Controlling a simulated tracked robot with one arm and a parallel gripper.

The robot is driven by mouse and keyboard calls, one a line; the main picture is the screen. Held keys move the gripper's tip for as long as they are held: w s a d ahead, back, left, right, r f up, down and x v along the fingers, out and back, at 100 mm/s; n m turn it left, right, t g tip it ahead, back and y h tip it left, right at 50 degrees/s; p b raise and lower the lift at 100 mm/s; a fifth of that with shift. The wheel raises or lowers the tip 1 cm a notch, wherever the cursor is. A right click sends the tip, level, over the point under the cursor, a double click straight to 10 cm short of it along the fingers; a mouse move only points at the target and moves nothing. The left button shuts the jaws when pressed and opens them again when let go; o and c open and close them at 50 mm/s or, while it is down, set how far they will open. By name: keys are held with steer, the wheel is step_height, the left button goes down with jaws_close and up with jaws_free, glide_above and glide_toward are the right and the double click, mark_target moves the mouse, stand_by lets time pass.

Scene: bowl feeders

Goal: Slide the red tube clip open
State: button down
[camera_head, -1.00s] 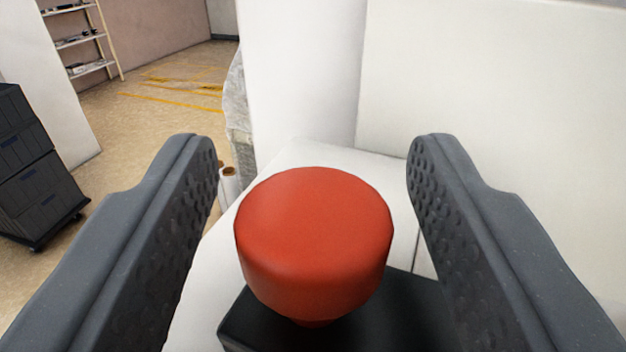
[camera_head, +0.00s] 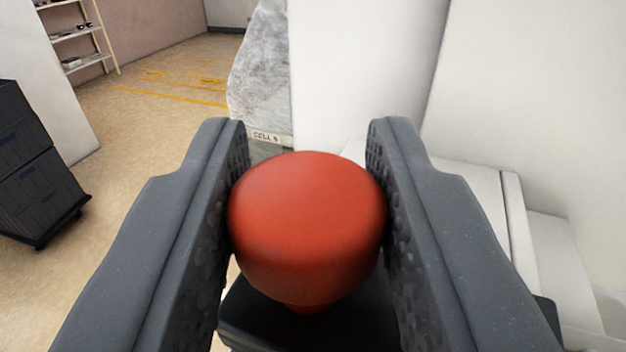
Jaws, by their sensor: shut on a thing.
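The red clip (camera_head: 307,225) is a round, thick knob with a rounded top edge, in the middle of the head camera view. It stands on a black base (camera_head: 262,322) that shows partly below it. My gripper (camera_head: 307,150) is shut on the red clip, with one dark grey, dimpled finger against its left side and the other against its right side. The fingertips reach past the knob. The lower part of the clip's stem and much of the base are hidden by the knob and the fingers. No tube can be made out.
A white panel (camera_head: 355,70) stands close behind the clip, with white surfaces to the right. A wrapped grey load (camera_head: 262,75) is behind on the left. A dark drawer cart (camera_head: 35,170) stands on open tan floor at left; a shelf (camera_head: 75,38) is far back.

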steer(key=shift+a, duration=0.2)
steer(key=c, duration=1.1)
jaws_free()
steer(key=shift+a, duration=0.1)
steer(key=shift+s, duration=0.4)
steer(key=shift+s+b, duration=0.65)
steer(key=shift+s, duration=5.85)
steer(key=s+r+g, duration=0.1)
steer(key=s+r, duration=0.4)
steer(key=s, duration=0.3)
steer(key=s+a+r, duration=0.1)
steer(key=s+r, duration=0.5)
steer(key=s, duration=0.3)
steer(key=s+r+g, duration=0.1)
steer(key=s+r, duration=0.5)
steer(key=s, duration=0.3)
steer(key=shift+a+g, duration=0.25)
steer(key=shift+g, duration=0.05)
